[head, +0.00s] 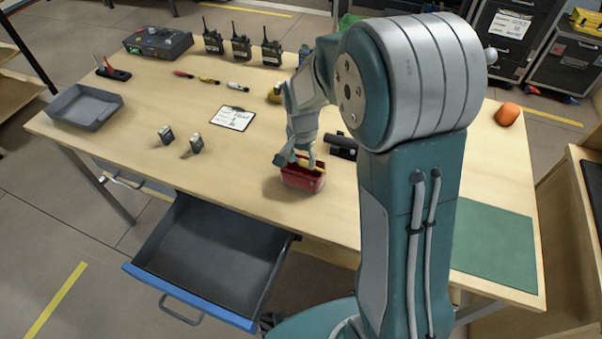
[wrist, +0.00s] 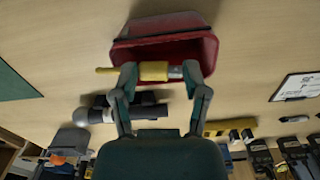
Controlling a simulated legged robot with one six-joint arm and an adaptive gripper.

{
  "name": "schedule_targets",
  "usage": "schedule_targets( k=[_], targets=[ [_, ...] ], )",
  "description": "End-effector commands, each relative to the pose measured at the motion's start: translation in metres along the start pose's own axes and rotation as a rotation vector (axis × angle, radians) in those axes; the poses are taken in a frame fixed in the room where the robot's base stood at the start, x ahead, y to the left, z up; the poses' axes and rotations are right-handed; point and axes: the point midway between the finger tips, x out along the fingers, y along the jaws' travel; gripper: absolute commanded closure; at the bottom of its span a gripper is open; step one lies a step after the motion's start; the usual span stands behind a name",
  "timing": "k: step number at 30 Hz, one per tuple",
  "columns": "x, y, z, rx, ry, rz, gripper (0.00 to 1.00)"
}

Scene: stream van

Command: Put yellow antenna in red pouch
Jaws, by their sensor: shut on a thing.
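The red pouch (head: 302,184) stands open on the wooden table near its front edge. My gripper (head: 300,160) is right above the pouch's opening, pointing down. In the wrist view my gripper (wrist: 161,72) is shut on the yellow antenna (wrist: 154,71), which lies crosswise between the fingers. The antenna has a thin yellow tip at left and a grey end at right. It overlaps the near rim of the red pouch (wrist: 196,51) in that view. I cannot tell whether any of it is below the rim. In the head view the arm and fingers hide most of the antenna.
An open drawer (head: 215,252) juts out at front left. Black radios (head: 241,47), a clipboard (head: 233,118) and a grey tray (head: 84,107) are on the table. A dark cylindrical object (head: 341,142) lies just behind the pouch.

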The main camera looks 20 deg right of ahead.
Motion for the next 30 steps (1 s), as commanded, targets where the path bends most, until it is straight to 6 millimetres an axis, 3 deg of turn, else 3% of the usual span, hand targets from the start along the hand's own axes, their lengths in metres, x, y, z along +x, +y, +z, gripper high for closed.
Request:
schedule_targets(
  k=[12, 13, 15, 16, 30],
  targets=[
    [0.0097, 0.0003, -0.0005, 0.000, 0.001, -0.001, 0.98],
    [0.0097, 0.0003, -0.0005, 0.000, 0.001, -0.001, 0.37],
    [0.0096, 0.0000, -0.0003, 0.000, 0.001, -0.001, 0.06],
    [0.0096, -0.0001, -0.0002, 0.000, 0.001, -0.001, 0.01],
    [0.0059, -0.0004, -0.0004, 0.000, 0.002, -0.002, 0.01]
  ],
)
